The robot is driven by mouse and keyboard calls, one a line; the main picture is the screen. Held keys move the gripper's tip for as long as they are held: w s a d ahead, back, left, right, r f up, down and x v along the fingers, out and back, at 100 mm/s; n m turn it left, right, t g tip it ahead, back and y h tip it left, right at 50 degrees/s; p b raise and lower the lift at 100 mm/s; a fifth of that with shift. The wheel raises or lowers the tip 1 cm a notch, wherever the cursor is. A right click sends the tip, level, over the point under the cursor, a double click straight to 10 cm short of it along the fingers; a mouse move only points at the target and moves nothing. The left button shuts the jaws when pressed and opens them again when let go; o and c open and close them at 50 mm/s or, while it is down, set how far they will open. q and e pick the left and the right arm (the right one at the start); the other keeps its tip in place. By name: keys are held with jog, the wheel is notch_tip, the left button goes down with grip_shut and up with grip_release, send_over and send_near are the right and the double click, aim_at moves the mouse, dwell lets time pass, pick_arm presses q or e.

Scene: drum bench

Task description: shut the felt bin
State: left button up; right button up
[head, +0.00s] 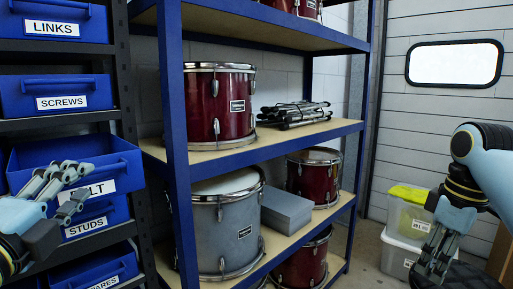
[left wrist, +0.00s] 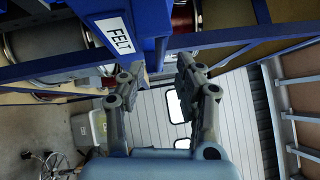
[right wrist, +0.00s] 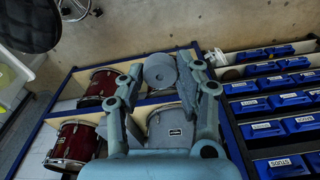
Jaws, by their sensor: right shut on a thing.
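The blue felt bin (head: 124,168) sticks out of the dark rack at the left, above the studs bin. Its label is partly hidden by my left gripper (head: 76,188); the left wrist view shows the bin (left wrist: 152,22) with its FELT label. My left gripper is at the bin's front, its fingers apart with nothing between them; I cannot tell whether they touch it. My right gripper (head: 436,262) hangs at the right, away from the bin.
The links bin (head: 55,22), screws bin (head: 85,88) and studs bin (head: 95,222) are in the same rack. A blue-framed shelf (head: 178,130) with drums stands right of it. Lidded clear boxes (head: 405,215) stand near the door.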

pick_arm(q)
jog(key=shift+w+a+r+p, duration=0.15)
jog(key=shift+w+p, duration=0.15)
jog(key=shift+w, duration=0.9)
jog(key=shift+w+a+r+p, duration=0.1)
jog(key=shift+w+p, duration=0.2)
jog(key=shift+w, duration=0.85)
jog(key=shift+d, duration=0.1)
jog(key=shift+c, duration=0.4)
grip_shut()
